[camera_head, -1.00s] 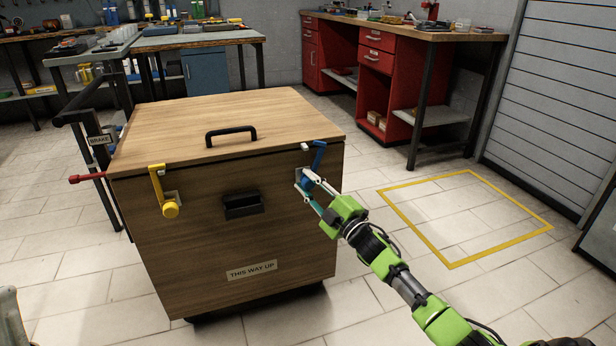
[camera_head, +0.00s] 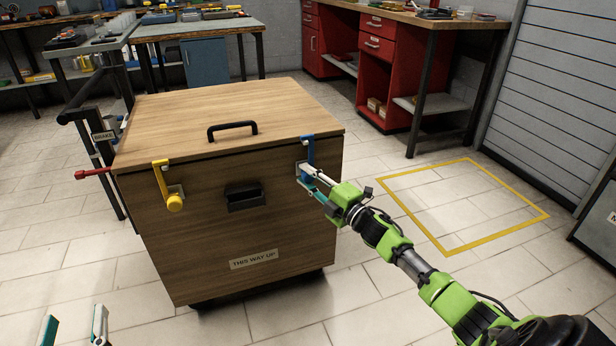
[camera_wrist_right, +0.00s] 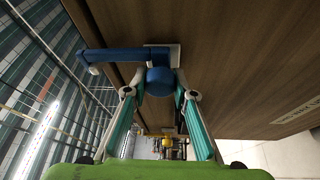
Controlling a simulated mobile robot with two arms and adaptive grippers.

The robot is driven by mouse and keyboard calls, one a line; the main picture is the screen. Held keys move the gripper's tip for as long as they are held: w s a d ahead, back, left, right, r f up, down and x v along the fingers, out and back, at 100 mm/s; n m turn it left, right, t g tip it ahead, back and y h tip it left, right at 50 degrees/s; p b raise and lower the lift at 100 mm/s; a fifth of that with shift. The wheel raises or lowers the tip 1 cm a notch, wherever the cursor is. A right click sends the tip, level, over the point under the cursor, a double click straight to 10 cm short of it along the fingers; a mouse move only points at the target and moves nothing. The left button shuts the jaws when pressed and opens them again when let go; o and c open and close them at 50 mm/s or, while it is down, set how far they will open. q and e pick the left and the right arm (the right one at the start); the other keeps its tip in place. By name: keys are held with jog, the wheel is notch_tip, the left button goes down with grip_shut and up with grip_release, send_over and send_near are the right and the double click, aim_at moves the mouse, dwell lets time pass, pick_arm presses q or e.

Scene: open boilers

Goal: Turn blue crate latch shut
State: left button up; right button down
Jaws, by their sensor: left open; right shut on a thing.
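The wooden crate (camera_head: 215,240) stands in mid-view with its lid (camera_head: 200,110) down. The blue latch (camera_head: 309,150) is on the front's right side, its arm upright and its short end reaching left near the lid edge. In the right wrist view the blue arm (camera_wrist_right: 110,56) runs left from its round blue hub (camera_wrist_right: 160,81). My right gripper (camera_head: 303,176) is shut on the blue latch at the hub, with a finger on each side (camera_wrist_right: 160,95). My left gripper (camera_head: 74,328) is open and empty at the lower left, mostly out of frame.
A yellow latch (camera_head: 163,185) sits on the front's left side, a black handle (camera_head: 232,131) on the lid. A red lever (camera_head: 92,173) juts left beside a dark rail. The yellow-marked floor area (camera_head: 465,205) is empty. Workbenches line the back.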

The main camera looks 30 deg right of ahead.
jog(key=c, duration=1.7)
grip_release()
jog(key=s, duration=0.4)
jog(key=s+d, duration=0.1)
jog(key=s, duration=0.3)
jog(key=s+f, duration=0.1)
jog(key=s, duration=0.2)
jog(key=shift+s+d+f, duration=0.1)
jog(key=shift+s+d, duration=0.25)
jog(key=shift+s, duration=0.05)
